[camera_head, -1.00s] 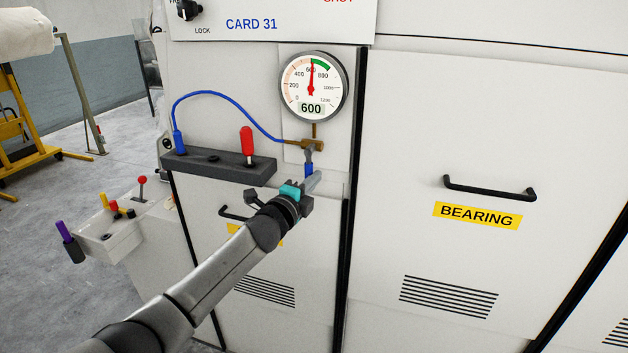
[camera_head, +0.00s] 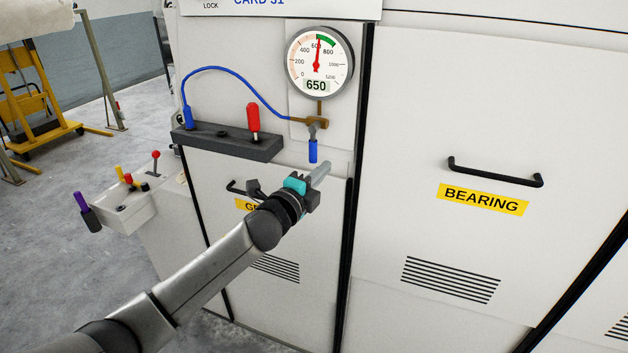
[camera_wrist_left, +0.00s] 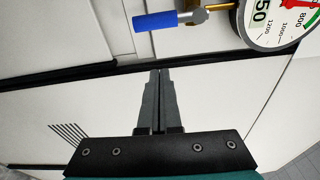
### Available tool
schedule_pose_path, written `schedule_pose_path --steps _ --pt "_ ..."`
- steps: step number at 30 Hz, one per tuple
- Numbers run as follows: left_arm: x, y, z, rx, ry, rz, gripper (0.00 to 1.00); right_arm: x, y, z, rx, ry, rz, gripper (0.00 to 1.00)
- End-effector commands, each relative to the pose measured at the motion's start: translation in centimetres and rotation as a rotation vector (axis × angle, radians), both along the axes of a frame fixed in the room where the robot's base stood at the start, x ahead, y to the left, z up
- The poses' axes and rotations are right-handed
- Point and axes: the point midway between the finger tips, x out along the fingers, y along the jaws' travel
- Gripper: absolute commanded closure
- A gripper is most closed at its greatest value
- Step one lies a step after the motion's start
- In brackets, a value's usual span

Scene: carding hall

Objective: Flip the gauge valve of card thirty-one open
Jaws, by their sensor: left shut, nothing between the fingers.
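The gauge valve has a brass body (camera_head: 317,123) under the gauge and a lever with a blue grip (camera_head: 313,151) hanging straight down. The round gauge (camera_head: 320,63) above shows 650 on its display. My left gripper (camera_head: 325,169) is shut and empty, its fingertips just below and right of the blue grip's lower end, apparently clear of it. In the left wrist view, the shut fingers (camera_wrist_left: 159,74) point towards the panel, and the blue grip (camera_wrist_left: 155,21) lies beyond them, apart. My right gripper is not in view.
A blue hose (camera_head: 233,76) runs from the valve to a dark grey block (camera_head: 228,144) with a red-handled lever (camera_head: 253,118). Bar handles stick out from the BEARING door (camera_head: 410,220) and the lower left door. A control box (camera_head: 122,212) stands at left.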

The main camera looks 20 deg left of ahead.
Motion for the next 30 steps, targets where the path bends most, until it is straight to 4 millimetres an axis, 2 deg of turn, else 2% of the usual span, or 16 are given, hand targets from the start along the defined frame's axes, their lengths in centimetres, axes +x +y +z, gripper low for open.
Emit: schedule_pose_path --steps 3,10,27,30 --pt "-1.6 0.3 -0.2 0.002 0.003 0.000 1.00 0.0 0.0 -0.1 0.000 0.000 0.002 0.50" --pt "-3.5 0.7 -0.1 0.002 0.002 0.001 1.00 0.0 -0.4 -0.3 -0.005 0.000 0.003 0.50" --pt "-3.9 0.7 0.0 0.001 0.001 0.001 1.00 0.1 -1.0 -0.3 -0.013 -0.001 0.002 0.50" --pt "-3.9 0.8 -0.9 -0.009 0.016 0.006 1.00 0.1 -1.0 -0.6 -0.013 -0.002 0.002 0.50"
